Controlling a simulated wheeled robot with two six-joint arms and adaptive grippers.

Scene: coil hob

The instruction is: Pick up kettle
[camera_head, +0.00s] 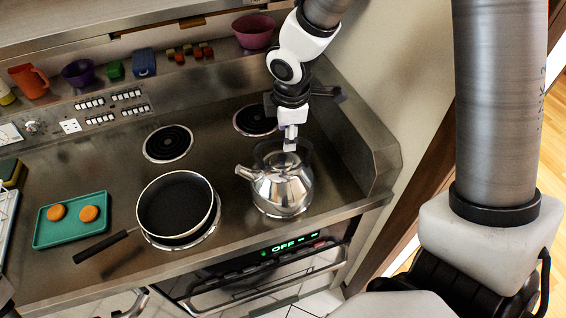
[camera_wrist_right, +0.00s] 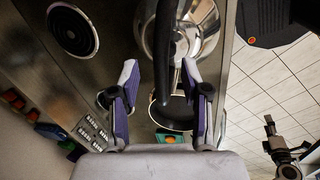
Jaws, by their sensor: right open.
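The shiny metal kettle (camera_head: 283,192) stands on the front right burner, with its spout toward the left and its dark handle arched over the top. My right gripper (camera_head: 290,143) comes down from above at the handle. In the right wrist view the kettle (camera_wrist_right: 205,28) is beyond the fingers, and its black handle (camera_wrist_right: 166,50) runs between the two open fingertips of my right gripper (camera_wrist_right: 160,72), without visible contact. A dark mechanical part at the right edge of the wrist view seems to be my left gripper (camera_wrist_right: 280,145); its jaws are too unclear to read.
A black pan (camera_head: 177,205) sits on the front left burner, left of the kettle, its handle toward the front left. A teal tray (camera_head: 72,237) with two round orange items lies further left. Two rear burners are bare. A steel side wall (camera_head: 372,160) bounds the hob on the right.

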